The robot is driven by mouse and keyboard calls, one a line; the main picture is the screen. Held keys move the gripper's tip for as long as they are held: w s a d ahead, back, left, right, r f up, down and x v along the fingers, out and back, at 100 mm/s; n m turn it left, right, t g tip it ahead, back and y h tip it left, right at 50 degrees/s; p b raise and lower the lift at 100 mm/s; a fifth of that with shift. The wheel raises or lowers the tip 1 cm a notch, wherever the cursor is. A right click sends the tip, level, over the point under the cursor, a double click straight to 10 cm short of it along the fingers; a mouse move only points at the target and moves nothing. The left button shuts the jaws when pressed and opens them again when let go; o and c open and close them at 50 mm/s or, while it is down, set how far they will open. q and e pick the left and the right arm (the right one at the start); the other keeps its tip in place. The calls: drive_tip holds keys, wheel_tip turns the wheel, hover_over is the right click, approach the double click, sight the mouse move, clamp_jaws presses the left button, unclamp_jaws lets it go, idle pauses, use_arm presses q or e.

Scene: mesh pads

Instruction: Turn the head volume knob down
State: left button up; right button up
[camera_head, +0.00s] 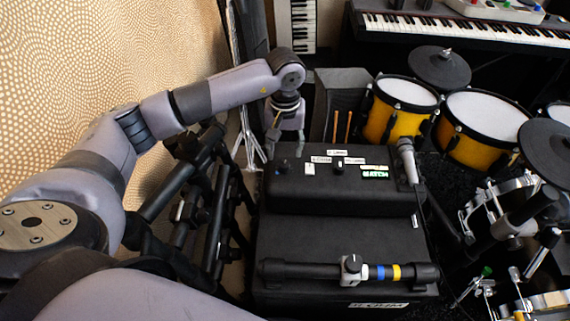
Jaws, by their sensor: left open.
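A black amplifier head (345,197) sits on top of a larger black cabinet (335,238). Its top has a small dark knob with a bluish tint (284,166) at the left and another dark knob (338,168) near the middle. Small white labels sit beside them, too small to read surely, so I cannot tell which knob is the volume. My left gripper (287,139) points down at the back left edge of the head, behind and a little above the bluish knob. It is open and appears apart from both knobs. My right gripper is not in view.
A microphone (408,160) lies at the head's right edge. A black bar (310,271) with a silver-black knob (352,266) and blue and yellow bands lies across the cabinet front. Yellow drums (391,125) and cymbals stand right, keyboards (480,33) behind. A patterned wall (110,50) is left.

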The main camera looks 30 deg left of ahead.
sight(284, 164)
use_arm(q)
drive_tip(key=f, duration=0.6)
drive_tip(key=shift+w+a+f+b, duration=0.1)
drive_tip(key=shift+w+a+b, duration=0.1)
drive_tip(key=shift+w+b, duration=0.1)
drive_tip(key=shift+w+a+f, duration=0.15)
drive_tip(key=shift+w+f, duration=0.05)
drive_tip(key=shift+f, duration=0.3)
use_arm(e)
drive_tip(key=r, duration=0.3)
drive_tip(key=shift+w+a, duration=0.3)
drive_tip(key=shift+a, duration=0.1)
use_arm(q)
drive_tip(key=shift+s, duration=0.1)
drive_tip(key=shift+s, duration=0.1)
drive_tip(key=shift+c, duration=1.2)
clamp_jaws()
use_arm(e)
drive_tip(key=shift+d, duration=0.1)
